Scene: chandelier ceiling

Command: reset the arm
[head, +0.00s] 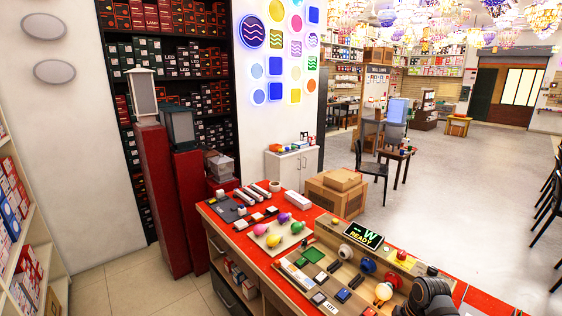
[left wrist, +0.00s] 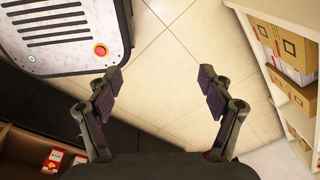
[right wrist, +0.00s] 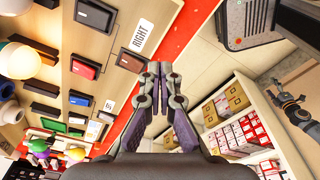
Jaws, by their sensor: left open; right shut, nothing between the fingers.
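My left gripper (left wrist: 160,85) shows in the left wrist view. Its two fingers are wide apart with nothing between them, above the pale tiled floor. My right gripper (right wrist: 160,75) shows in the right wrist view. Its fingertips are together and hold nothing. It is over the counter's edge, beside the block marked RIGHT (right wrist: 142,36), with no contact visible. In the head view, a dark part of my arm (head: 432,296) stands over the near right of the counter; neither pair of fingertips shows there.
The red-topped counter (head: 213,209) carries colored bulbs (head: 274,240), small switch-like blocks and a READY sign (head: 362,235). Shelves of boxes (right wrist: 235,120) stand near the right gripper. A white shelf (left wrist: 275,90) is right of the left gripper. Open tiled floor (left wrist: 175,45) lies between.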

